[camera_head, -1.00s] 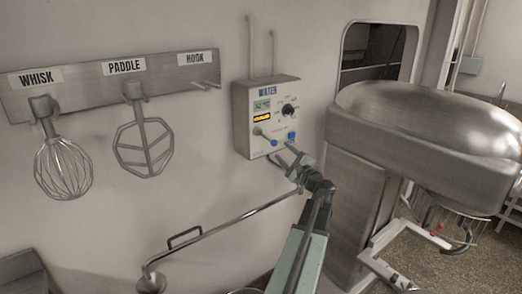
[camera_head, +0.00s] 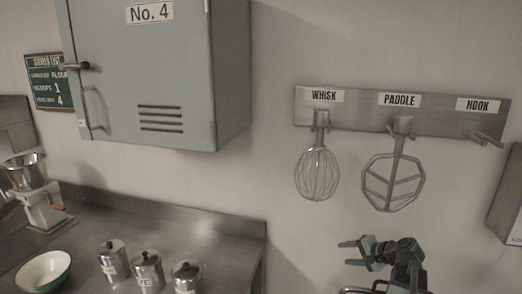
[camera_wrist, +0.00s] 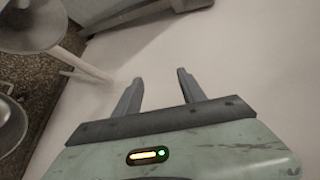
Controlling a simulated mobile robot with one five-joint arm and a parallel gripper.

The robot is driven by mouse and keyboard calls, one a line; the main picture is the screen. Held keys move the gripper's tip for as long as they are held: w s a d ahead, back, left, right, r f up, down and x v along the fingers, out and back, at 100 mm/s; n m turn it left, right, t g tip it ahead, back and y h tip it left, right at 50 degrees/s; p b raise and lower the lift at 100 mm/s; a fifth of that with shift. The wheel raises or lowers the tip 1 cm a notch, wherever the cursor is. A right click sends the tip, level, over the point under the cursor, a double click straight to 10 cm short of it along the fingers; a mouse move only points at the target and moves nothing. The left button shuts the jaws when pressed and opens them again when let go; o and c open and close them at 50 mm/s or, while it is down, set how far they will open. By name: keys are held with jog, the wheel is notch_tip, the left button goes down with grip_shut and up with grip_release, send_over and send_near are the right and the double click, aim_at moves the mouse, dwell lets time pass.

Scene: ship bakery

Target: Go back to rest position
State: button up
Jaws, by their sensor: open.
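My gripper (camera_head: 356,253) shows at the lower right of the head view, below the whisk and paddle, with its fingers pointing left. In the wrist view my gripper (camera_wrist: 160,88) has its two fingers spread apart with nothing between them. Beyond the fingers is a bare pale wall (camera_wrist: 225,75). My gripper looks clear of everything in the head view. The arm is partly cut off by the bottom edge of the picture.
A rack (camera_head: 360,105) holds a whisk (camera_head: 318,172) and a paddle (camera_head: 392,183); the HOOK peg is empty. A blue-grey cabinet (camera_head: 165,65) hangs left. The steel counter (camera_head: 215,235) bears several lidded canisters (camera_head: 147,270), a bowl (camera_head: 43,270) and a scale (camera_head: 45,212).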

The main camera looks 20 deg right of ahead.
jog(key=s+a+f+n+g+h, duration=0.1)
jog(key=s+a+f+n+g, duration=0.1)
jog(key=a, duration=0.9)
jog(key=s+a+f+n+g+h, duration=0.1)
jog(key=s+a+f+n+g, duration=0.1)
jog(key=a+f+n+g, duration=0.2)
jog(key=s+a+f+n+g+h, duration=0.1)
jog(key=a+n, duration=0.6)
jog(key=a, duration=1.2)
notch_tip(320, 180, down, 3)
jog(key=s+g, duration=0.1)
jog(key=g, duration=0.2)
jog(key=shift+a+r+n+h, duration=0.15)
jog(key=shift+a+n+h, duration=0.15)
jog(key=shift+a, duration=0.05)
jog(key=shift+c, duration=0.3)
